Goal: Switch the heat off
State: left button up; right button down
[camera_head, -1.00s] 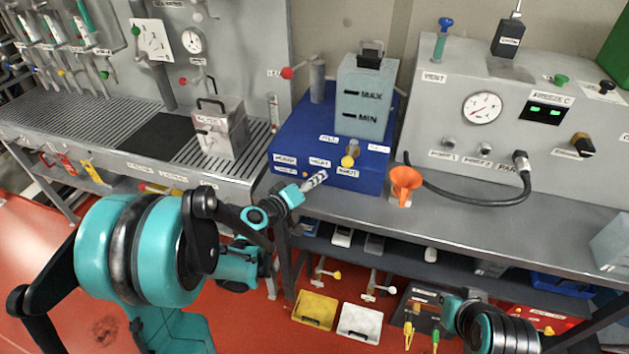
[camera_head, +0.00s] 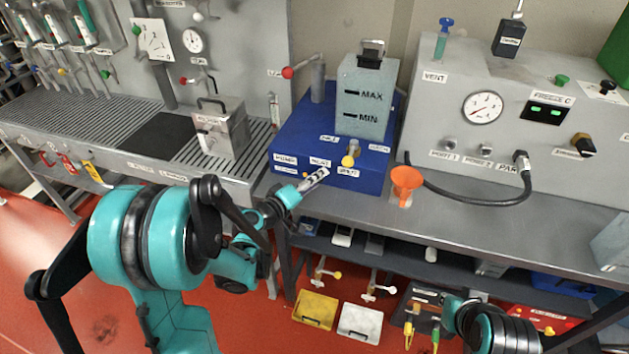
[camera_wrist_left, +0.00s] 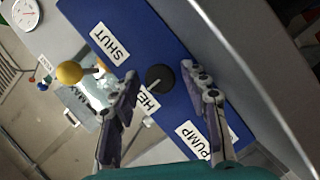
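In the left wrist view a round black knob (camera_wrist_left: 160,78) with a pale pointer line sits on the blue panel (camera_wrist_left: 180,30). A white label beside it, partly covered by a finger, shows "HE" (camera_wrist_left: 150,101). My left gripper (camera_wrist_left: 162,80) is open, one finger on each side of the knob; I cannot tell whether they touch it. In the head view my left gripper (camera_head: 313,180) is at the front of the blue box (camera_head: 375,178), hiding the knob. My right arm (camera_head: 485,325) is low at the right; its fingers cannot be made out.
A yellow ball-ended lever (camera_wrist_left: 70,72) by the "SHUT" label is near the left finger. A tank marked MAX and MIN (camera_head: 365,100) stands on the blue box. An orange funnel (camera_head: 405,182) and a black hose (camera_head: 470,200) are to its right.

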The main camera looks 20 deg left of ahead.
pick_arm(q)
jog(key=v, duration=1.2)
dwell(0.4)
jog(key=s+d+f+m+g+y, duration=0.1)
jog(key=s+d+f+m+g, duration=0.2)
jog(key=s+d+m+g, duration=0.25)
jog(key=s+m+g+y, duration=0.2)
jog(key=s+y, duration=0.3)
jog(key=s, duration=0.4)
jog(key=shift+a+m, duration=0.35)
jog(key=shift+a, duration=0.05)
jog(key=shift+s+r, duration=0.1)
jog(key=shift+r, duration=0.05)
